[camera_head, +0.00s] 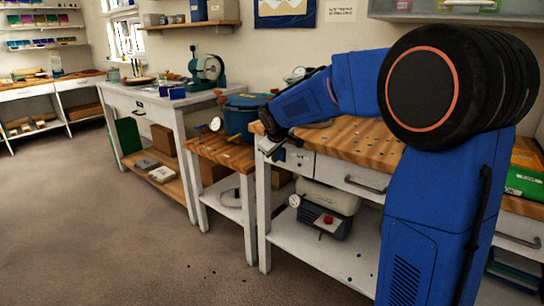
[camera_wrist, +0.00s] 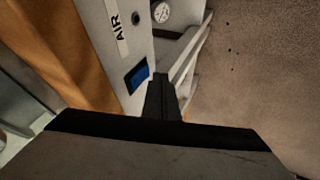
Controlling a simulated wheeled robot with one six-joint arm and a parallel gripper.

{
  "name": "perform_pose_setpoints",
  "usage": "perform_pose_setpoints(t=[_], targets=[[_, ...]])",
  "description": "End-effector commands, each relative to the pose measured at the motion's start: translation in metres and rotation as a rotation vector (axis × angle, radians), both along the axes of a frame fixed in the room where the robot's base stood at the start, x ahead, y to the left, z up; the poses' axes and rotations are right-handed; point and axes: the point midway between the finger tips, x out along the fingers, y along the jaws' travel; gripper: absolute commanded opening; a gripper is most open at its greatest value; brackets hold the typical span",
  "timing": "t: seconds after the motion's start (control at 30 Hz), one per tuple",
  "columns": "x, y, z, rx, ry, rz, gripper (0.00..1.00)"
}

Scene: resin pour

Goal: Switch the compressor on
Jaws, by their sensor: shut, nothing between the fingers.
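The compressor (camera_head: 325,212), a pale tank on a dark base with a red knob, stands on the lower shelf of the wood-topped bench. In the wrist view a pale panel on the bench front carries an "AIR" label (camera_wrist: 117,28), a dark round button or hole and a blue rocker switch (camera_wrist: 137,77). My gripper (camera_wrist: 161,78) is shut and empty, its fingertips just right of the blue switch; I cannot tell whether they touch it. In the head view my gripper (camera_head: 272,133) is at the bench's left front corner, partly hidden by its own wrist.
A round gauge (camera_wrist: 162,12) shows beyond the panel in the wrist view. A blue pot (camera_head: 243,115) with a gauge stands on the low wooden table left of the bench. A drawer (camera_head: 350,177) is right of the panel.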

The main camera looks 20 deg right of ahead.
Motion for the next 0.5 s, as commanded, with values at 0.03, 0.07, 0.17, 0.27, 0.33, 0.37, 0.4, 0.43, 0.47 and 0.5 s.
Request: perform_pose_setpoints(t=[0.03,0.07,0.17,0.27,0.33,0.37,0.4,0.43,0.47,0.5], targets=[[0.0031,-0.0047,-0.0008,-0.001,0.000,-0.002,0.00],[0.0044,-0.0067,-0.0011,-0.001,0.000,-0.002,0.00],[0.0073,-0.0105,-0.0020,0.000,0.001,-0.001,0.00],[0.0084,-0.0120,-0.0023,0.000,0.002,0.001,0.00],[0.0086,-0.0121,-0.0023,0.000,0.002,0.001,0.00],[0.0086,-0.0122,-0.0023,0.000,0.002,0.001,0.00],[0.0086,-0.0121,-0.0022,0.000,0.002,0.001,0.00],[0.0086,-0.0121,-0.0022,0.000,0.002,0.001,0.00],[0.0086,-0.0120,-0.0022,0.000,0.002,0.001,0.00],[0.0085,-0.0121,-0.0021,0.000,0.002,0.001,0.00]])
